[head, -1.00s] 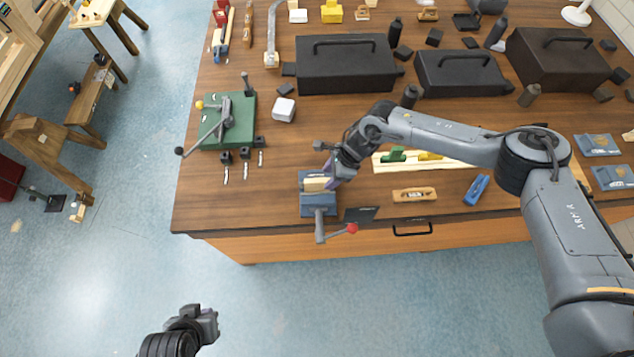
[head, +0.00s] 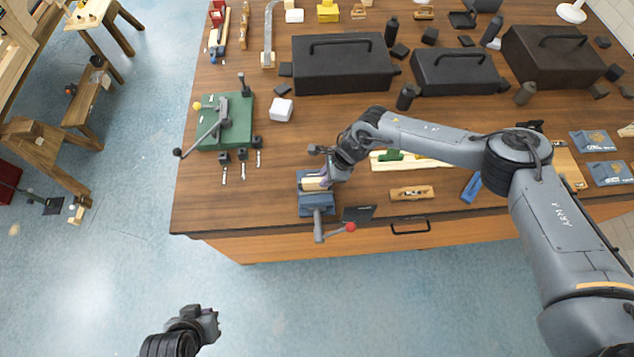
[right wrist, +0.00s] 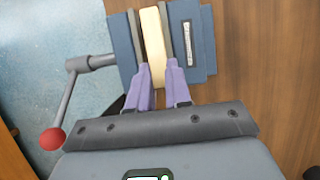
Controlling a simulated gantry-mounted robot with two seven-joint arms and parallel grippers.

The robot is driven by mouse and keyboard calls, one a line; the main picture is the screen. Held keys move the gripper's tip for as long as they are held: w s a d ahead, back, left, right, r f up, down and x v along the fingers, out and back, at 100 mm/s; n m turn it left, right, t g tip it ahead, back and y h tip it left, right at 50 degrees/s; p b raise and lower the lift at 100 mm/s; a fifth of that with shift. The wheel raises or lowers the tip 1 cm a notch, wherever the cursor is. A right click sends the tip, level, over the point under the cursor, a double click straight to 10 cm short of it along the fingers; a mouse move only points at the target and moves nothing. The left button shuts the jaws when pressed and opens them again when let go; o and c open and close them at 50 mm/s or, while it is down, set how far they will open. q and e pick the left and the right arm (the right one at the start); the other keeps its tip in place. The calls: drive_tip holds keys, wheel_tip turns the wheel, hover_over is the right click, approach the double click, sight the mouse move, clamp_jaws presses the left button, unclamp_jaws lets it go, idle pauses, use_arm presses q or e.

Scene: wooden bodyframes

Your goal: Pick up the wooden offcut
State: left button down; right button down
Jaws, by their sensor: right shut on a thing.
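The pale wooden offcut (head: 313,184) sits between the jaws of a blue vise (head: 317,206) at the front edge of the workbench. In the right wrist view the offcut (right wrist: 153,30) runs lengthwise between the grey jaw plates of the vise (right wrist: 203,40). My right gripper (right wrist: 158,72) is shut on the near end of the offcut, with one purple finger on each side. In the head view my right gripper (head: 326,178) partly hides the offcut. My left gripper (head: 207,322) is over the floor, away from the bench; its fingers are unclear.
The vise handle with its red knob (head: 350,227) sticks out in front. A green clamp plate (head: 228,118) stands to the left. Black toolboxes (head: 343,65) stand behind. A wooden plane (head: 411,193) lies right of the vise. Bare benchtop (head: 265,195) is left of the vise.

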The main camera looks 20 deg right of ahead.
sight(318, 179)
drive_tip(key=shift+r, duration=0.1)
drive_tip(key=shift+r+p, duration=0.35)
drive_tip(key=shift+r, duration=0.15)
wheel_tip(318, 179, up, 3)
drive_tip(key=shift+r+p, duration=0.1)
drive_tip(key=shift+p, duration=0.8)
drive_tip(key=s+d+r+p, duration=0.2)
drive_tip(key=d+r+p, duration=0.2)
drive_tip(key=d+r, duration=0.1)
drive_tip(key=s+d+r+p, duration=0.3)
drive_tip(key=d+r+p, duration=0.1)
drive_tip(key=r, duration=0.4)
drive_tip(key=shift+s+d+r, duration=0.3)
drive_tip(key=shift+d, duration=0.3)
drive_tip(key=shift+d, duration=0.1)
